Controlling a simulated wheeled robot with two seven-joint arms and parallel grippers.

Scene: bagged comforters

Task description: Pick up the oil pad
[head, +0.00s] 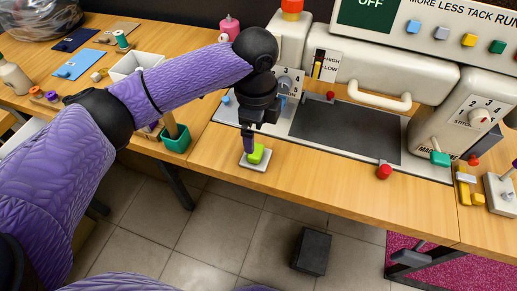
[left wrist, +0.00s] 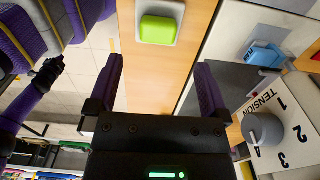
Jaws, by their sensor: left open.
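A small yellow-green pad (head: 256,153), which I take to be the oil pad, sits on a pale square tray (head: 254,165) at the front edge of the wooden table. My left gripper (head: 249,142) is open, pointing down at the pad's left side in the head view. In the left wrist view the pad (left wrist: 157,30) lies beyond the tips of my left gripper (left wrist: 157,72), with a gap between. Nothing is between the fingers there. I do not make out my right gripper in either view.
A cream machine (head: 380,70) with a dark plate stands behind the pad. A green cup (head: 175,138) is to the left, a red knob (head: 384,171) to the right. A black box (head: 312,251) is on the floor. Bare wood lies right of the pad.

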